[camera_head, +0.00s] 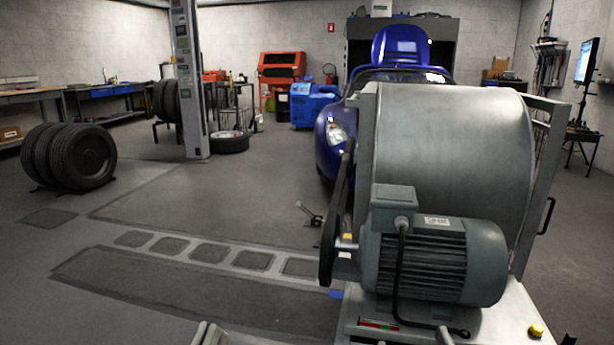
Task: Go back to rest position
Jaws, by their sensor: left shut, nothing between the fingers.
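My left gripper (208,334) shows only as a small pale grey piece at the bottom edge, left of centre. Most of it is cut off by the frame. It is shut and empty, apart from the machine. The hub dynamometer (455,150) stands close on the right, with a large grey metal drum housing and a ribbed grey motor (440,262) in front.
A blue car (330,145) stands behind the dynamometer. Several stacked tyres (85,155) stand at the left, and a lift post (186,80) rises behind them. A blue machine (312,104) stands at the back. The floor (140,215) at left and centre is largely clear.

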